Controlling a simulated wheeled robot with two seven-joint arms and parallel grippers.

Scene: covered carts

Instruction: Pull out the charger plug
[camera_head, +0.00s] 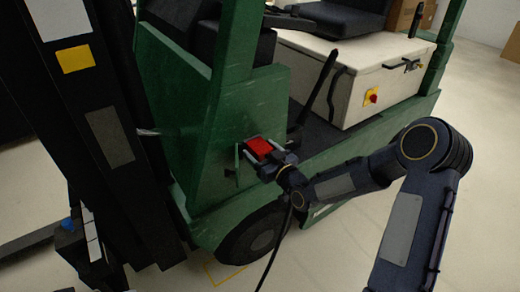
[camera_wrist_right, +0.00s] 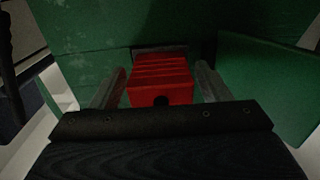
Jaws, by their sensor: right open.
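The red charger plug (camera_head: 259,146) sits at the green side of the truck, above the front wheel. In the right wrist view the ribbed red plug (camera_wrist_right: 160,78) is in the middle, up against a dark socket edge (camera_wrist_right: 160,49) on the green panel. My right gripper (camera_head: 257,153) is at the plug, with one finger on each side. In the wrist view the fingers of my right gripper (camera_wrist_right: 159,82) stand apart, with narrow gaps beside the plug. The plug's lower end is partly hidden by the gripper body. My left gripper does not show.
A black cable (camera_head: 275,250) hangs from near my right gripper to the floor. The green truck body (camera_head: 180,95) surrounds the plug, with a dark mast (camera_head: 110,140) at left and a white battery box (camera_head: 325,85) behind.

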